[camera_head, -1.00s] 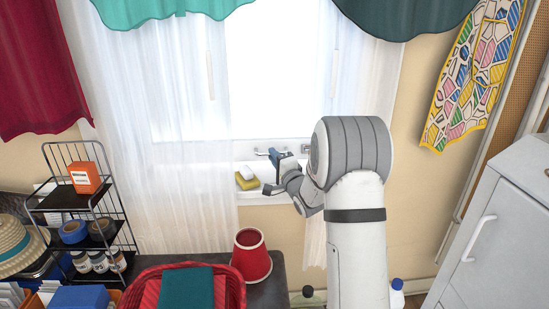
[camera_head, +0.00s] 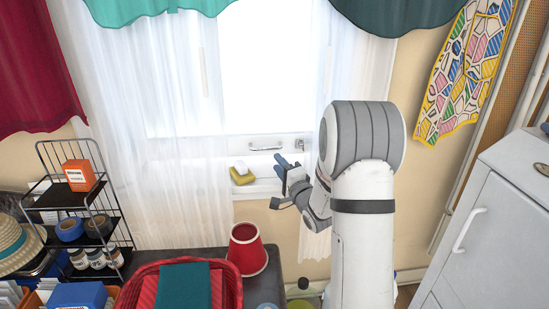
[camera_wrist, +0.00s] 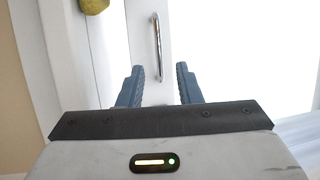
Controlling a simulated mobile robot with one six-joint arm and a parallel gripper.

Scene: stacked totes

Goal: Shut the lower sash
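The lower sash has a pale bottom rail (camera_head: 232,147) with a chrome bar handle (camera_head: 266,146) on it. A small metal fitting (camera_head: 299,145) sits to the right of the handle. My gripper (camera_head: 281,160) is just below and right of the handle, with its blue fingers apart and empty. In the wrist view the handle (camera_wrist: 157,45) shows ahead, in line with the gap between my fingertips (camera_wrist: 159,71); I see no contact. I cannot tell how large any gap under the rail is.
A yellow sponge (camera_head: 242,178) with a white thing on it lies on the sill, left of my gripper. Sheer curtains (camera_head: 180,130) hang at both sides. A white cabinet (camera_head: 500,210) is at right.

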